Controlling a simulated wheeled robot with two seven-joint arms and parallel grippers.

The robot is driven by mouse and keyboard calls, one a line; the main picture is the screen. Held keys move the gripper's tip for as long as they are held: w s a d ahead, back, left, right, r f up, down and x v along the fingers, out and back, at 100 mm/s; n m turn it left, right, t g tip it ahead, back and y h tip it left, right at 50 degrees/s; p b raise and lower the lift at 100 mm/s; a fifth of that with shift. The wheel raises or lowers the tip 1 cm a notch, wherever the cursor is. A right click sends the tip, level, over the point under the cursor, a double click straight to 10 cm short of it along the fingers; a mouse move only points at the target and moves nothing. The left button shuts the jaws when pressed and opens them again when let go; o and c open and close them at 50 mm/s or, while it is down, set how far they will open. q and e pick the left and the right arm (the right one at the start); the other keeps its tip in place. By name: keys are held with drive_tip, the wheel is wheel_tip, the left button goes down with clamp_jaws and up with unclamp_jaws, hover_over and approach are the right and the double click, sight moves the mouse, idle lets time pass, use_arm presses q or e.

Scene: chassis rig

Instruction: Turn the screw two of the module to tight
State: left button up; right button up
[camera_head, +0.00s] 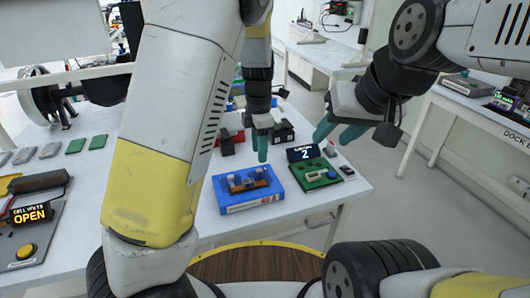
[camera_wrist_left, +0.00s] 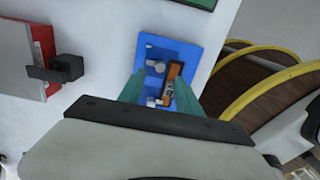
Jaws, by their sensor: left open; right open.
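The module looks like a blue block (camera_head: 250,199) on the white table in the head view, with a brown-orange part (camera_head: 247,184) on top. In the left wrist view the blue block (camera_wrist_left: 186,55) carries the same orange-brown part (camera_wrist_left: 173,85) and silvery screw-like heads (camera_wrist_left: 156,66). I cannot tell which is screw two. My left gripper (camera_head: 259,153) is open and empty above the block's far edge; its teal fingers also show in the wrist view (camera_wrist_left: 162,92), either side of the block. My right gripper (camera_head: 331,140) is open and empty, raised over the table's right side.
A green board (camera_head: 313,184) with a display reading "2" (camera_head: 305,153) lies right of the block. A red box with a black part (camera_wrist_left: 66,68) stands left in the wrist view. A panel reading "OPEN" (camera_head: 30,214) is at left. Bare table lies near the front edge.

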sight(259, 170)
use_arm(q)
wheel_tip(259, 170, down, 7)
drive_tip(key=shift+r, duration=0.1)
idle(0.3)
clamp_jaws()
